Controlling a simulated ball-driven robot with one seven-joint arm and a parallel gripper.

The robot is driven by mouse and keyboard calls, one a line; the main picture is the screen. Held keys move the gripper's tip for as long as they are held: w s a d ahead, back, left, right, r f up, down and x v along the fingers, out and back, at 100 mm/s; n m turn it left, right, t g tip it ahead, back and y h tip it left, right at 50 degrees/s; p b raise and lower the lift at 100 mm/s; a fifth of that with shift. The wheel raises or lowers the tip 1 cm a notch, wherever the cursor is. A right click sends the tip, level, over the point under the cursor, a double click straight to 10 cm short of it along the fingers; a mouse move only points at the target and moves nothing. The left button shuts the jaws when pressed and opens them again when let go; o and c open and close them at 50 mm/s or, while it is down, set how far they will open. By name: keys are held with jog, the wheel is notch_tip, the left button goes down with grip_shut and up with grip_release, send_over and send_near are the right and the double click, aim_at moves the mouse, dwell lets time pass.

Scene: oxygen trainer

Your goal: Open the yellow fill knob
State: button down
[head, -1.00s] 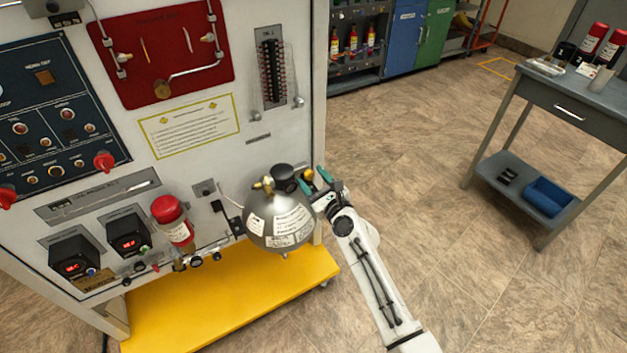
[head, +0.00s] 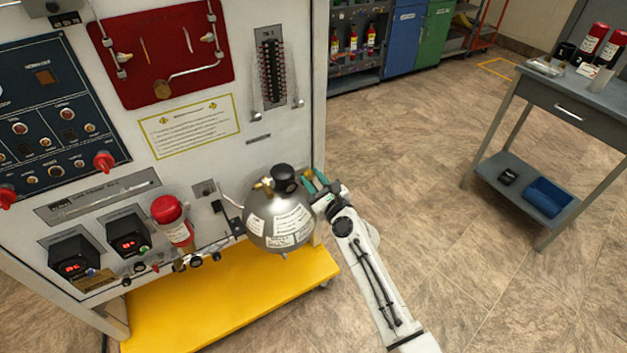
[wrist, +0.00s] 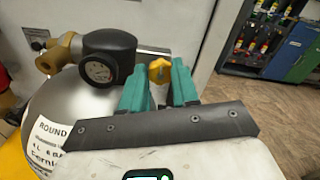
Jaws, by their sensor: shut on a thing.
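The yellow fill knob (wrist: 159,70) shows in the wrist view between the two green fingertips of my gripper (wrist: 161,78). My gripper is shut on it. In the head view my gripper (head: 314,181) is at the right side of the round silver tank (head: 280,222), just right of the black gauge housing, and the knob is hidden there. In the wrist view the dark gauge housing (wrist: 108,47) with its white dial stands left of the fingers, beside a brass fitting (wrist: 58,52).
The tank is in front of the white panel (head: 275,150), above a yellow base (head: 230,300). A red-topped cylinder (head: 172,222) stands to its left. Open floor lies to the right, up to a grey table (head: 560,95) with a blue bin (head: 548,196) on its lower shelf.

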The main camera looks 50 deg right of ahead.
jog(key=n, duration=0.5)
jog(key=shift+f+b, duration=0.1)
jog(key=shift+b, duration=0.3)
jog(key=n+b, duration=0.1)
jog(key=n, duration=0.3)
jog(key=shift+a, duration=0.1)
jog(key=n+b, duration=0.1)
jog(key=n, duration=0.4)
jog(key=shift+f, duration=0.15)
jog(key=n+b, duration=0.2)
jog(key=n, duration=0.2)
jog(key=shift+f+n, duration=0.1)
jog(key=shift+n, duration=0.2)
jog(key=n+b, duration=0.2)
jog(key=n, duration=0.1)
jog(key=shift+f+n, duration=0.1)
jog(key=shift+n, duration=0.2)
jog(key=n+b, duration=0.3)
jog(key=n, duration=0.1)
jog(key=shift+n+b, duration=0.3)
jog(key=n+b, duration=0.2)
jog(key=n, duration=0.2)
jog(key=shift+n+b, duration=0.9)
jog(key=shift+n, duration=1.2)
